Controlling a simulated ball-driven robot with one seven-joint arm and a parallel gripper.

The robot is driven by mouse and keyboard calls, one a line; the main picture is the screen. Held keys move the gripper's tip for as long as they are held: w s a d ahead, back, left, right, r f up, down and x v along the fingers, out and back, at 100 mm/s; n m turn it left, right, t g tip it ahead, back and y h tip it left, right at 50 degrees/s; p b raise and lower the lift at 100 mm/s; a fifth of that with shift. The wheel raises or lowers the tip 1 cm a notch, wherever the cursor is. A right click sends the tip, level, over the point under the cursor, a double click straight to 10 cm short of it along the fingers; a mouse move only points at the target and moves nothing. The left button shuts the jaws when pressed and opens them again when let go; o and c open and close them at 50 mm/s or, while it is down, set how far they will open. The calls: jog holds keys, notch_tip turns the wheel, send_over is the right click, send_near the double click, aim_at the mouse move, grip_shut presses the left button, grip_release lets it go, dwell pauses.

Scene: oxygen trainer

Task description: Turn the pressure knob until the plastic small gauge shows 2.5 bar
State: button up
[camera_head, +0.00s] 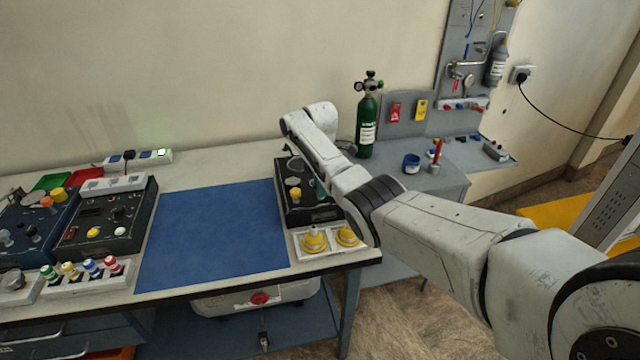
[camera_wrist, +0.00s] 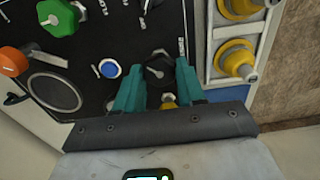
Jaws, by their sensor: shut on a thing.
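The black trainer panel (camera_head: 290,214) stands at the right end of the workbench in the head view, partly behind my arm. In the wrist view, the panel (camera_wrist: 90,45) fills much of the upper left. My gripper (camera_wrist: 158,70) reaches down over it, its teal fingers on either side of a dark knob (camera_wrist: 157,66). The gripper is shut on this knob, whose printed label I cannot read in full. A large dark round face (camera_wrist: 55,92) with a pale rim lies to the left. I cannot make out any gauge needle or reading.
A green knob (camera_wrist: 58,18), an orange knob (camera_wrist: 12,62) and a blue button (camera_wrist: 110,69) lie left of my fingers. Yellow fittings (camera_wrist: 237,62) sit in a tray at the right. A green cylinder (camera_head: 367,125) stands behind my arm. The blue mat (camera_head: 213,235) is clear.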

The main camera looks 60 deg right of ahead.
jog(key=m, duration=0.5)
jog(key=shift+r+m, duration=0.1)
jog(key=shift+m, duration=0.3)
jog(key=m, duration=0.5)
jog(key=shift+d, duration=0.1)
jog(key=m, duration=0.6)
jog(key=shift+d+m, duration=0.1)
jog(key=shift+m, duration=0.2)
jog(key=m, duration=0.5)
jog(key=shift+b, duration=0.3)
jog(key=shift+m, duration=0.3)
jog(key=o, duration=1)
jog(key=shift+o, duration=0.2)
